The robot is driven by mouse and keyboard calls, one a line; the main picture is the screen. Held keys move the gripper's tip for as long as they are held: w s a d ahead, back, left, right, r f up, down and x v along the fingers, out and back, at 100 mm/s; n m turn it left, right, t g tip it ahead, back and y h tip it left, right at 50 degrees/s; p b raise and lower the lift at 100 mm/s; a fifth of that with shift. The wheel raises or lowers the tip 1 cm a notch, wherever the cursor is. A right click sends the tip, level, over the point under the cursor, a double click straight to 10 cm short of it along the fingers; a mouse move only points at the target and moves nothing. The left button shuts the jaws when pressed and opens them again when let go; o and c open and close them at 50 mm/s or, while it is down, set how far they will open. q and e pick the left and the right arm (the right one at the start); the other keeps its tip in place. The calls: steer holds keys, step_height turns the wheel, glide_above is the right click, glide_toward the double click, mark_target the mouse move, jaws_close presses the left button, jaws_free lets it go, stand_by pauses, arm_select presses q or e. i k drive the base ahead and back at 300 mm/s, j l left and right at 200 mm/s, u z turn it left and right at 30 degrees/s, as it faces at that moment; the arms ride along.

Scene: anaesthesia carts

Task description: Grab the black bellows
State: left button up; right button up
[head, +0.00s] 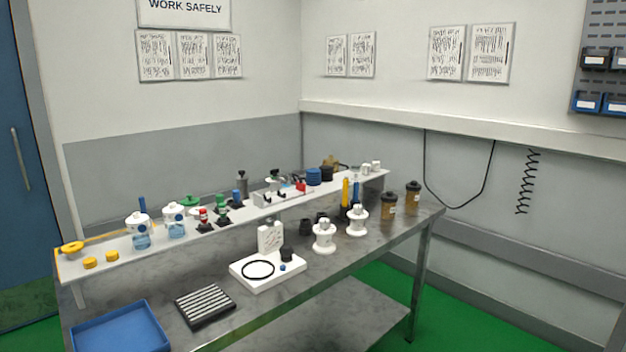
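Several small black pieces could be the black bellows, and at this size I cannot tell which one is. One short black cylinder (287,254) stands on the white tray (268,285). A dark cup-like piece (306,228) stands on the steel table behind the tray, with another dark piece beside it. A further black piece (326,174) sits on the raised shelf, right of a blue ribbed cylinder (313,176). Neither of my grippers shows in the head view.
The steel table (340,262) carries a blue tray (119,328), a black ribbed block (205,306), white canisters (323,236) and brown jars (389,206). The raised shelf (110,250) along the back holds many bottles and fittings. A bare strip lies along the table's front right edge.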

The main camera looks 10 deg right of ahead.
mark_target(327, 171)
steer(key=i+l, duration=0.9)
steer(key=l, duration=0.15)
steer(key=i+l, duration=0.45)
steer(key=i+l+u, duration=0.1)
steer(key=i+l, duration=0.35)
steer(key=l, duration=0.2)
steer(key=i+l, duration=0.4)
steer(key=l, duration=0.15)
steer(key=i+l, duration=0.9)
steer(key=l, duration=0.25)
